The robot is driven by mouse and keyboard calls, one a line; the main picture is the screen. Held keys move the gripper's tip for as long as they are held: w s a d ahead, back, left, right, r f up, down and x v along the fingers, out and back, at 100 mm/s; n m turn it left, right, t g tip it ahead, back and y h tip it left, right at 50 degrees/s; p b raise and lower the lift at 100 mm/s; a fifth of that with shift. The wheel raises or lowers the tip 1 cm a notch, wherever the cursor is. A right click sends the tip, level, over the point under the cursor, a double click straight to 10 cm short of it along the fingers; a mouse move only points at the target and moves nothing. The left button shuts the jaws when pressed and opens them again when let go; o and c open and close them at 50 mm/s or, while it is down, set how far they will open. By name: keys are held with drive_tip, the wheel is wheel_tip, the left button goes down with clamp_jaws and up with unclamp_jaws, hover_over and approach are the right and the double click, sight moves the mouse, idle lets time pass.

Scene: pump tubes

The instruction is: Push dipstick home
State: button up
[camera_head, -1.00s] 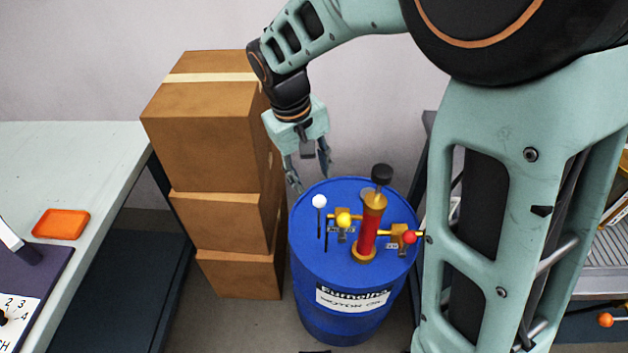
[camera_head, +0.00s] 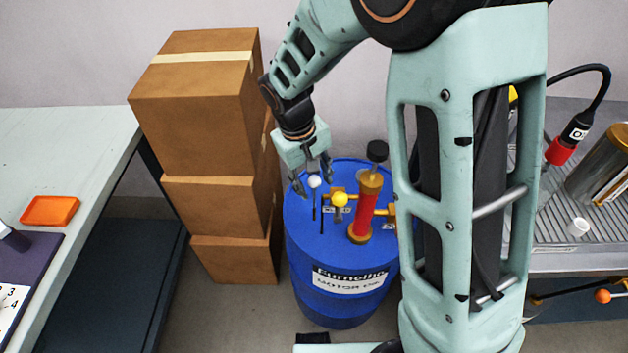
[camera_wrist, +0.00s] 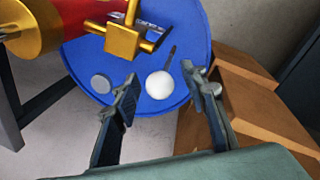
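The dipstick (camera_head: 314,183) stands upright in the top of the blue drum (camera_head: 340,250), its white ball knob up and its thin dark rod showing below. In the wrist view the white knob (camera_wrist: 159,85) lies between my open fingers, apart from both and closer to the right one. My gripper (camera_head: 312,188) is open and empty, fingers pointing down beside the knob, above the drum's left part. In the wrist view my gripper (camera_wrist: 165,92) shows both fingers spread. How deep the rod sits is hidden.
A red and brass pump (camera_head: 365,210) with a black knob and a yellow ball valve (camera_head: 340,199) stands just right of the dipstick. Stacked cardboard boxes (camera_head: 205,120) stand close left of the drum. A bench with an orange tray (camera_head: 50,210) is far left.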

sight(314, 208)
clamp_jaws()
wheel_tip(314, 208, down, 10)
drive_tip(key=b, duration=0.6)
drive_tip(key=shift+f+b, duration=0.25)
drive_tip(key=shift+b, duration=0.1)
unclamp_jaws()
drive_tip(key=shift+r, duration=0.1)
